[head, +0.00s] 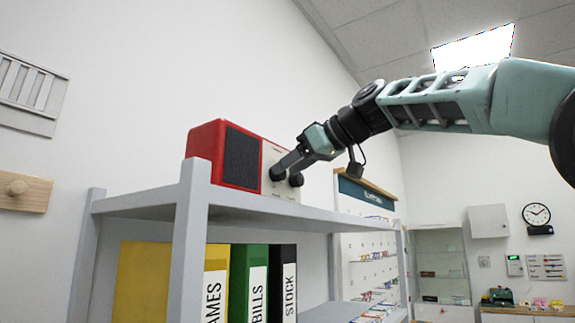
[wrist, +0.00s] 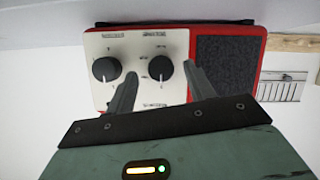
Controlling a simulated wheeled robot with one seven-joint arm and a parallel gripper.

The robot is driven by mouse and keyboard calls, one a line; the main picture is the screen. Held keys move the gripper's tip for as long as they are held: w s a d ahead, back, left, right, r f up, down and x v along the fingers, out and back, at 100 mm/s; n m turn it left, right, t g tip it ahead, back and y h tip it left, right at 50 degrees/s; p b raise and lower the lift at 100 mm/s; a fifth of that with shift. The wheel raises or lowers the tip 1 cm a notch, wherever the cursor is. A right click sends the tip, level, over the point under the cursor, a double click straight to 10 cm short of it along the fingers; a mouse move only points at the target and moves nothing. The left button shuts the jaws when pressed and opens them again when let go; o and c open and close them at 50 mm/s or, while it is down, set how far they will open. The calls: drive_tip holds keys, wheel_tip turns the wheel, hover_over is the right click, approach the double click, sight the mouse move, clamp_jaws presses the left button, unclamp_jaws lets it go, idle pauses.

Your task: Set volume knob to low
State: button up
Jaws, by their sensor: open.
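A red radio (head: 208,146) with a dark speaker grille and a pale panel stands on a grey shelf. The wrist view shows the radio (wrist: 228,32) upside down, with two black knobs on its panel (wrist: 133,42). The knob nearer the grille (wrist: 160,66) and the outer knob (wrist: 104,68) both have white pointers aimed roughly downward in that picture. Their labels are too blurred to read. My gripper (head: 284,166) is open at the panel. In the wrist view its fingers (wrist: 160,74) lie either side of the knob nearer the grille; I cannot tell whether they touch it.
The grey shelf (head: 250,203) has an upright post (head: 190,240) at its near corner. Yellow, green and black binders (head: 258,285) stand on the level below. A display rack (head: 368,250) stands behind the shelf. The air in front of the panel holds only my arm.

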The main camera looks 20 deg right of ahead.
drive_tip(key=shift+w+a+f, duration=0.25)
drive_tip(key=shift+w+a, duration=0.15)
drive_tip(key=shift+w, duration=0.15)
drive_tip(key=c, duration=1)
drive_tip(key=shift+o, duration=0.2)
drive_tip(key=shift+m, duration=0.3)
drive_tip(key=m+y, duration=0.1)
drive_tip(key=m+g+y, duration=0.1)
drive_tip(key=m, duration=0.1)
drive_tip(key=shift+w+d+f, duration=0.1)
drive_tip(key=shift+w+d, duration=0.05)
drive_tip(key=shift+d, duration=0.05)
drive_tip(key=m+y, duration=0.1)
drive_tip(key=m, duration=0.1)
drive_tip(key=m+g+y+b, duration=0.1)
drive_tip(key=m, duration=0.1)
drive_tip(key=shift+d+f+m+y, duration=0.1)
drive_tip(key=shift+m+y, duration=0.3)
